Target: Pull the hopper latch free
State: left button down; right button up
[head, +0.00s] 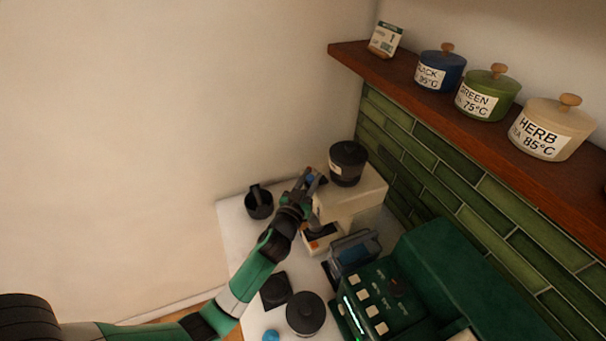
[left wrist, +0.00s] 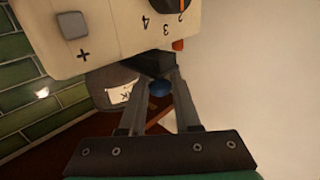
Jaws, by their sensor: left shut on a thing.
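The cream grinder (head: 347,203) stands by the green tiles, with the dark round hopper (head: 347,163) on top. My left gripper (head: 312,177) is at the hopper's left side, above the grinder. In the left wrist view its two fingers (left wrist: 160,92) close in beside the grinder's numbered face (left wrist: 110,35). The hopper latch, with a small blue end (left wrist: 160,88), shows between the fingers, which are shut on it. A dark block behind it is partly hidden by the fingertips. I cannot tell whether the latch has shifted. My right gripper is in neither view.
A black pitcher (head: 259,202) stands left of the gripper on the white counter (head: 237,222). A dark green machine (head: 385,300) and a dark round canister (head: 305,314) are nearer. The wooden shelf (head: 400,85) with labelled tins overhangs at right.

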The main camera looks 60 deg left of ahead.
pick_arm(q)
jog(key=shift+s+r, duration=0.1)
jog(key=c, duration=1)
grip_release()
jog(key=shift+o, duration=0.6)
jog(key=shift+s, duration=0.15)
jog(key=b+v, duration=0.1)
jog(key=v, duration=1)
jog(key=shift+s+d, duration=0.2)
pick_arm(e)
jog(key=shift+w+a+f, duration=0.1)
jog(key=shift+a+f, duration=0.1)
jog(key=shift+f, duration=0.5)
